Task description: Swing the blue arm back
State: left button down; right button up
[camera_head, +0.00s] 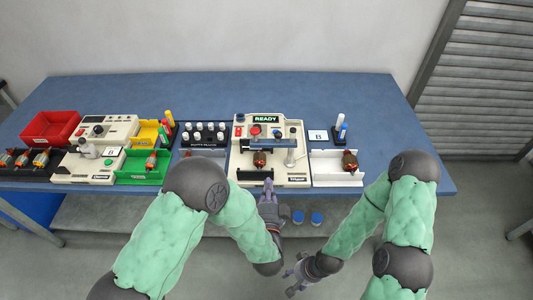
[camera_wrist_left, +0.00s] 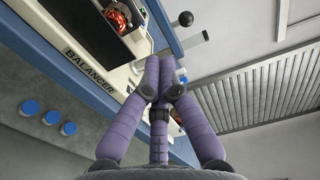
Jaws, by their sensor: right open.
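The cream machine (camera_head: 240,170) with a green READY display (camera_head: 265,119) stands mid-table. A blue bar-like arm (camera_head: 278,143) lies across its upper part, above a copper-and-red armature (camera_head: 260,159). The armature also shows in the left wrist view (camera_wrist_left: 118,15), above a BALANCER label (camera_wrist_left: 88,72). My left gripper (camera_head: 267,187) is in front of the machine's front edge, apart from the blue arm. Its purple fingers (camera_wrist_left: 159,62) are together, with nothing seen between them. My right gripper (camera_head: 292,278) is open and empty, low in front of the table.
A white tray (camera_head: 325,171) holding another armature (camera_head: 350,161) stands right of the machine. A black rack of white pegs (camera_head: 205,135) stands to its left. Farther left are a green tray (camera_head: 133,178), a red bin (camera_head: 45,127) and another cream machine (camera_head: 85,165). Blue caps (camera_head: 317,218) sit near the table front.

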aim_at(269, 146)
pick_arm(q)
jog(key=shift+w, duration=0.15)
jog(key=w+b, duration=0.3)
jog(key=w, duration=1)
jog(key=shift+w, duration=0.4)
